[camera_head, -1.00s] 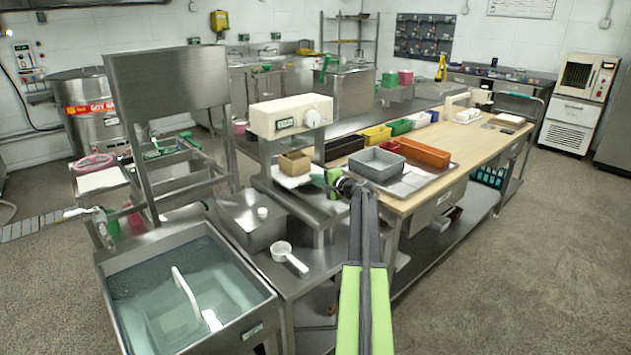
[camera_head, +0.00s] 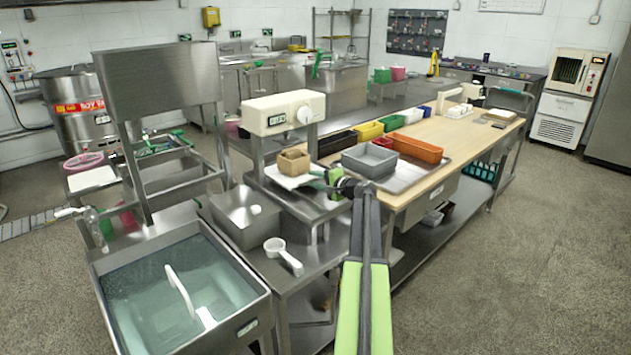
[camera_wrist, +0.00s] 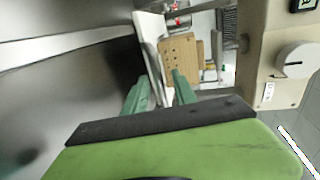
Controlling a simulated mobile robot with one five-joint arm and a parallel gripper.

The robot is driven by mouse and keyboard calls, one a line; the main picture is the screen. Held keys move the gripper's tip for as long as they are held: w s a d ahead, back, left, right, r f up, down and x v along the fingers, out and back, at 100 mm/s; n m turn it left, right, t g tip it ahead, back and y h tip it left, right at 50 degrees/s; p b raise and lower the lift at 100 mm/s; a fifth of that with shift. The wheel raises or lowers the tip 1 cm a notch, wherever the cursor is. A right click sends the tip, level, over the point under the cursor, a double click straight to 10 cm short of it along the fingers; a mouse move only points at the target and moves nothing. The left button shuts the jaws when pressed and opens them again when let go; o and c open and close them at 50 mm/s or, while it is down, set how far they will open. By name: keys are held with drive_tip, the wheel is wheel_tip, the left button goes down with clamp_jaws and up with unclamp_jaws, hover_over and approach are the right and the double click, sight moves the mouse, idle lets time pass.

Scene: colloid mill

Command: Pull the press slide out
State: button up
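The press (camera_head: 283,113) has a cream head with a round dial, above a steel base. The press slide (camera_head: 288,181) is a flat white plate under the head, with a small brown box (camera_head: 293,161) on it. My gripper (camera_head: 325,180) is at the slide's right end. In the wrist view, its two green fingers (camera_wrist: 162,92) stand on either side of the white slide (camera_wrist: 152,42) and appear shut on its edge. The finger contact is partly hidden by the gripper's dark front. The box (camera_wrist: 180,60) shows beyond the fingers.
A water-filled sink (camera_head: 180,300) and a white scoop (camera_head: 283,253) are at the front left. A grey bin (camera_head: 370,159) and an orange bin (camera_head: 416,148) stand on the worktop to the right of my gripper. The floor at right is clear.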

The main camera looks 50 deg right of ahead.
drive_tip(key=p+v, duration=0.3)
drive_tip(key=v, duration=1.4)
drive_tip(key=shift+s, duration=0.2)
